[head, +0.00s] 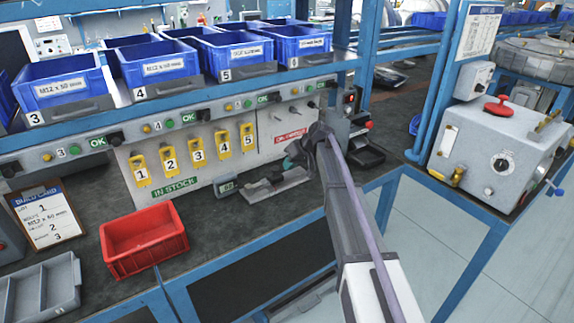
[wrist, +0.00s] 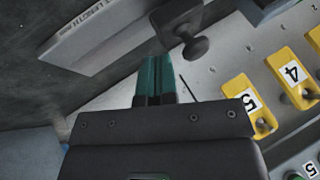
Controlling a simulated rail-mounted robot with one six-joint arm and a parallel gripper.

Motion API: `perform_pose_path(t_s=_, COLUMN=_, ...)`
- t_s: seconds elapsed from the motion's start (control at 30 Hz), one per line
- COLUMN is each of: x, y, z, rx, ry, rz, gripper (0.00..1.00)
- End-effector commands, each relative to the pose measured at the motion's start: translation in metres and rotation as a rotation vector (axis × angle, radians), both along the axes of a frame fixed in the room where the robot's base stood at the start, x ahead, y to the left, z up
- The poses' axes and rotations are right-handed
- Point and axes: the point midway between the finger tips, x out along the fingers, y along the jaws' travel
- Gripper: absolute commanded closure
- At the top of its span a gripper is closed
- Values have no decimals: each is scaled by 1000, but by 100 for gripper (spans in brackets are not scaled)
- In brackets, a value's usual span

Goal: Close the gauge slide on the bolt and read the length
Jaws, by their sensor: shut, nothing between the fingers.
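The grey length gauge (head: 277,187) lies on the bench at the foot of the white panel, partly behind my arm. In the wrist view its plate (wrist: 100,32) carries a "LENGTH mm" label, and a dark slide with a round knob (wrist: 196,46) stands at its end. My gripper (head: 290,162) is over the gauge's far side in the head view. In the wrist view its teal fingers (wrist: 155,62) are together and empty, with their tips close to the knob; contact cannot be told. I cannot make out a bolt on the gauge.
A small display (head: 227,186) stands left of the gauge; its reading is too small to trust. Yellow numbered tags (head: 197,149) hang on the panel behind. A red bin (head: 143,243) and a build card (head: 45,216) stand at left. Blue bins (head: 157,65) fill the shelf above.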

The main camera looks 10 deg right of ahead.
Motion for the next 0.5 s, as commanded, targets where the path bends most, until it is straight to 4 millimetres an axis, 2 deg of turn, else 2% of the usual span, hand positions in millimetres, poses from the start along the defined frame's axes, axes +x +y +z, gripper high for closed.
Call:
perform_pose_path(t_s=0.07, x=3, y=-12, z=0, rx=0, ry=1, rz=-1, gripper=100)
perform_pose_path(t_s=0.1, x=2, y=-18, z=6, rx=0, ry=-1, rz=1, gripper=100)
perform_pose_path(t_s=0.13, x=-2, y=-23, z=24, rx=0, ry=-1, rz=1, gripper=100)
perform_pose_path(t_s=0.2, x=-9, y=-34, z=43, rx=0, ry=0, rz=0, gripper=100)
perform_pose_path(t_s=0.3, x=-16, y=-49, z=64, rx=0, ry=-1, rz=1, gripper=100)
perform_pose_path(t_s=0.5, x=-24, y=-66, z=82, rx=-1, ry=-1, rz=2, gripper=100)
